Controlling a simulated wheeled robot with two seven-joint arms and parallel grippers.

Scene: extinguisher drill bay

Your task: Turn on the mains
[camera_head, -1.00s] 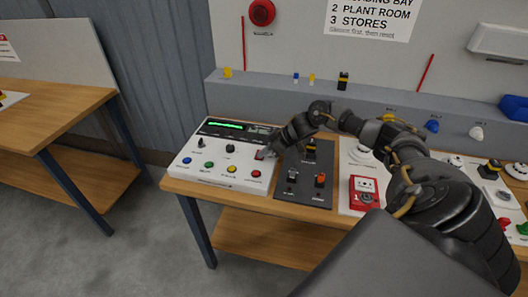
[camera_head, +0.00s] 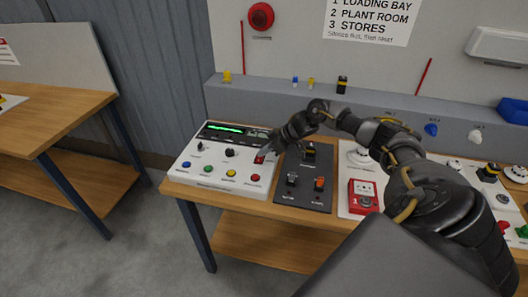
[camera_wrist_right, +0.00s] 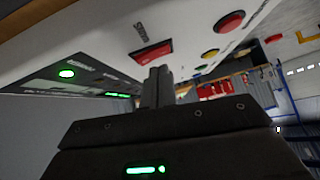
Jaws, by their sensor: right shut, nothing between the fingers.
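The white control panel (camera_head: 215,180) stands on the bench with a green-lit display (camera_head: 224,128). A red rocker switch (camera_head: 260,159) sits at its right side; in the right wrist view the red rocker (camera_wrist_right: 152,53) has a small label beside it that I take to read mains. My right gripper (camera_head: 269,151) is shut and empty, its tips just above and beside the rocker. In the wrist view the closed fingers (camera_wrist_right: 157,82) point at the rocker's near edge; I cannot tell whether they touch it. Which way the rocker is tipped is unclear. My left gripper is out of view.
Blue, green, yellow and red buttons (camera_head: 255,178) line the panel's front, with a black knob (camera_head: 230,152) behind. A dark switch plate (camera_head: 303,195) adjoins on the right, below my right arm. A red call point (camera_head: 364,196) lies farther right.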

